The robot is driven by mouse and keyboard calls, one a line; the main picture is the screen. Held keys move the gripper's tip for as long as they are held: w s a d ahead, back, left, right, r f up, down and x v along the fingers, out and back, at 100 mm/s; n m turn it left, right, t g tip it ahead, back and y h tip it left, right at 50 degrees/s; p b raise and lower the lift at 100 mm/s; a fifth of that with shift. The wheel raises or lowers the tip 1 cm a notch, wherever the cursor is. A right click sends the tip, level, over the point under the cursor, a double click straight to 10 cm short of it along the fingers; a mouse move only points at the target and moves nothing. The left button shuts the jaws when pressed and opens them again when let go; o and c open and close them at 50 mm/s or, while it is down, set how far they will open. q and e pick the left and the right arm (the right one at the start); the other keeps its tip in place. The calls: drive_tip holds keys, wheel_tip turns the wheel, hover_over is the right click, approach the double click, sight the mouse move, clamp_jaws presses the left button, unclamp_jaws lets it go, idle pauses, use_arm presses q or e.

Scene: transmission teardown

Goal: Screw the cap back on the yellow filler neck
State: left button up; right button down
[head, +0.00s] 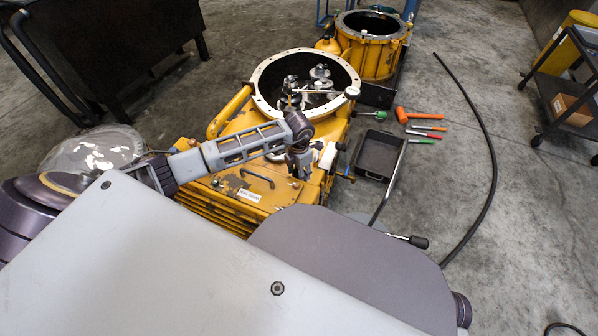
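A thick yellow curved pipe (229,112) runs along the left side of the yellow transmission housing (255,185); it may be the filler neck, but I cannot tell for sure. I cannot make out a cap anywhere. My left arm reaches in from the left over the housing. My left gripper (299,164) points down above the housing's top, near a small white part (327,156). Its fingers are small and dark, so whether they are open or hold something is unclear. My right gripper is not in view.
The open round bell (262,76) behind the gripper holds loose metal parts. A black tray (379,154), an orange mallet (414,115) and hand tools lie right on the floor. A black hose (494,164) curves farther right. A dark cart (570,85) stands at the right edge.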

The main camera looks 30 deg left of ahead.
use_arm(q)
drive_tip(key=shift+f+b, duration=0.5)
drive_tip(key=shift+f, duration=0.3)
idle(0.4)
drive_tip(key=shift+m+b, duration=0.6)
drive_tip(key=shift+m, duration=2)
drive_tip(key=shift+m+b, duration=0.5)
drive_tip(key=shift+m, duration=2)
drive_tip(key=shift+m+b, duration=0.3)
drive_tip(key=shift+b, duration=0.05)
